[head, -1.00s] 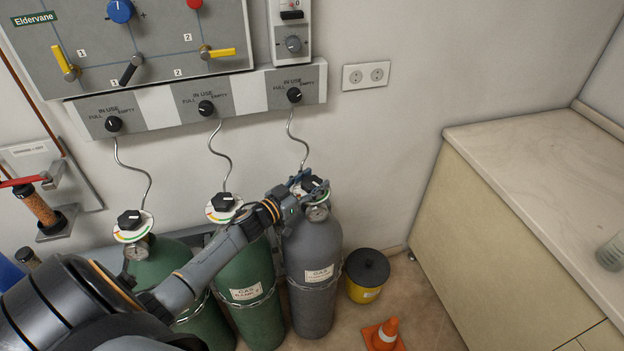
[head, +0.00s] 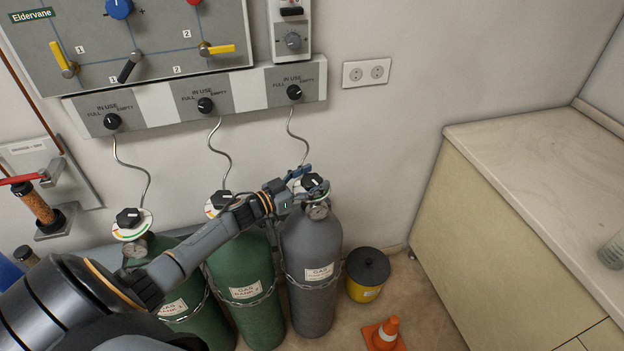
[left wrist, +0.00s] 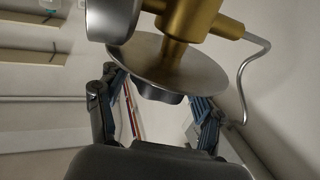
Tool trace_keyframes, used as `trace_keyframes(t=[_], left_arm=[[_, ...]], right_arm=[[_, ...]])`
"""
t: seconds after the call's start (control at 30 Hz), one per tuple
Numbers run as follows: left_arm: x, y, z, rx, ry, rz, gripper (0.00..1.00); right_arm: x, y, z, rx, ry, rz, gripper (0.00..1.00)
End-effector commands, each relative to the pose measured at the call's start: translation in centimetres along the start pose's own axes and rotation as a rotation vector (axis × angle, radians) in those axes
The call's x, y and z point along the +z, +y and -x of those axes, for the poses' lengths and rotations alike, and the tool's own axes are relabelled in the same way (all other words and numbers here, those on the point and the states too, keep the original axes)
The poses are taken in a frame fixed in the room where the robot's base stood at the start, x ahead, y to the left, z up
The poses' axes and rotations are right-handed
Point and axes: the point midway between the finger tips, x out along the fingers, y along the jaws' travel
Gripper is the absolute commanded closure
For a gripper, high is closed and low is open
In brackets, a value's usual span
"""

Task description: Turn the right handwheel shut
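The right handwheel (head: 312,181) is a black knob on top of the grey gas cylinder (head: 311,240), above a round plate and a gauge. My left gripper (head: 313,179) reaches it from the left, with blue-grey fingers on either side of the knob. In the left wrist view the fingers (left wrist: 155,112) are spread apart. A metal disc (left wrist: 160,65) on a brass valve body (left wrist: 190,28) shows there, with the dark knob (left wrist: 162,96) partly hidden behind it. I cannot tell whether either finger touches the knob. My right gripper is not in view.
Two green cylinders (head: 245,285) with similar black knobs stand left, under my left arm. Thin hoses rise to the wall panel (head: 160,95).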

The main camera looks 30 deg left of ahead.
Motion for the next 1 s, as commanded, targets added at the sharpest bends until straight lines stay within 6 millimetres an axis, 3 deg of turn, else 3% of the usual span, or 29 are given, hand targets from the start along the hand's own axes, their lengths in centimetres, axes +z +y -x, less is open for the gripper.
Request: trace_keyframes(t=[0.43,0.8,1.0], left_arm=[[0.2,0.0,0.8,0.000,-0.003,0.001,0.22],[0.3,0.1,8.0,0.001,-0.006,0.001,0.22],[0.2,0.0,10.9,0.001,-0.004,0.000,0.22]], right_arm=[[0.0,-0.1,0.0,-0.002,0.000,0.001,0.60],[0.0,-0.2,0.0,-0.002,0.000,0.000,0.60],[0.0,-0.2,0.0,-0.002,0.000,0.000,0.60]])
